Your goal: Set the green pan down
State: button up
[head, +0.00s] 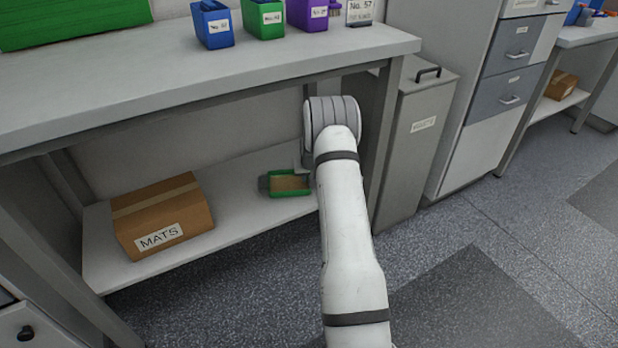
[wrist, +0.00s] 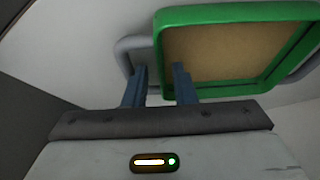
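The green pan (head: 289,184) has a green rim and a tan inside. In the head view it is at the lower shelf, left of my arm; I cannot tell if it rests fully on the shelf. It is close in the wrist view (wrist: 215,50), with a grey handle (wrist: 127,50) at its left side. My gripper (wrist: 160,70) has its two blue-grey fingers apart, with a clear gap between them, right at the pan's near left corner. Contact with the pan is unclear. In the head view my arm hides most of the gripper.
The white lower shelf (head: 232,212) also holds a cardboard box marked MATS (head: 163,216) at left. The bench top (head: 150,75) is above, with its leg (head: 386,125) and a grey bin (head: 418,150) at right. Shelf between box and pan is free.

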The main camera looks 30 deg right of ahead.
jog(key=shift+r, duration=0.3)
jog(key=p+v, duration=0.4)
jog(key=v, duration=0.7)
jog(key=shift+s+r, duration=0.2)
jog(key=shift+r, duration=0.1)
jog(key=shift+s+f, duration=0.1)
